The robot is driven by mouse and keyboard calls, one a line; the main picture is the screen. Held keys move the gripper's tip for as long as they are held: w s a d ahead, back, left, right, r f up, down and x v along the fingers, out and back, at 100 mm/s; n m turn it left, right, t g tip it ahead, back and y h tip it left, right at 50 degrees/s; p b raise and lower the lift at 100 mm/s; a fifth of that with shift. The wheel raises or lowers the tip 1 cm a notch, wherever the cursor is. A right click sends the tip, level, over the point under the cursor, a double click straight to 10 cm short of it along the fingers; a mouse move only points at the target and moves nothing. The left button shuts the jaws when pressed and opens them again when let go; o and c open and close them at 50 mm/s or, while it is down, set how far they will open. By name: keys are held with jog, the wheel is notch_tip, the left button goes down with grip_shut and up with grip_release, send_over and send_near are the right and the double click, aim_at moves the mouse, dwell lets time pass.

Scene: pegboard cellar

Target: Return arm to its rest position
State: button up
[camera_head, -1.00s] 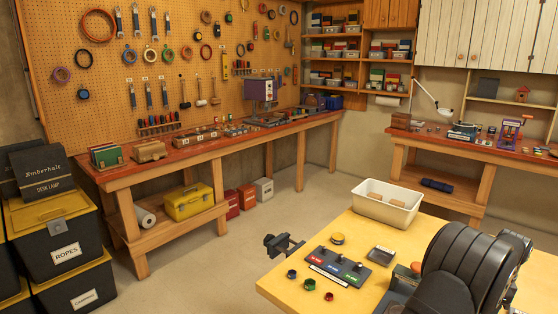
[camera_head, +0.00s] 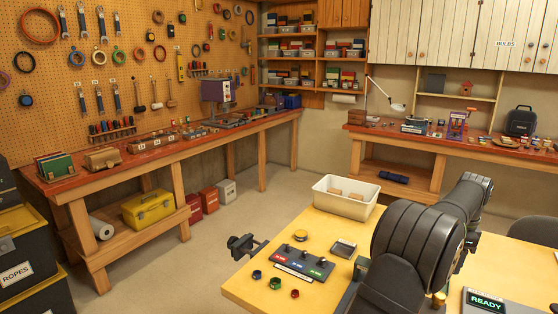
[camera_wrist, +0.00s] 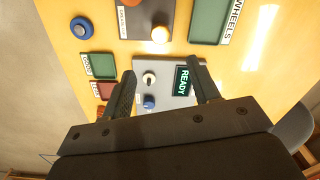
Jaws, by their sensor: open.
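My gripper (camera_wrist: 162,70) shows in the wrist view with its two dark fingers spread apart and nothing between them. It is above a grey panel (camera_wrist: 165,72) with a lit READY display (camera_wrist: 183,82), a pale knob and a blue button. In the head view my dark arm stands over the right part of the yellow table (camera_head: 245,287), bent with a raised joint; my gripper cannot be made out there. The READY display (camera_head: 486,302) also shows at the bottom right of the head view.
On the table are a white bin (camera_head: 346,197) holding brown pieces, a dark panel with coloured labels (camera_head: 303,262), several small round parts, and a clamp (camera_head: 243,246) on the left edge. The wrist view shows green trays (camera_wrist: 211,22) and a blue round part (camera_wrist: 81,28).

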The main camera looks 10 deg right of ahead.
notch_tip(320, 180, down, 14)
jog(key=shift+w+r, duration=0.1)
jog(key=shift+r, duration=0.05)
jog(key=n, duration=1.3)
jog(key=shift+d+n, duration=0.1)
jog(key=shift+n, duration=2.4)
jog(key=shift+r, duration=0.1)
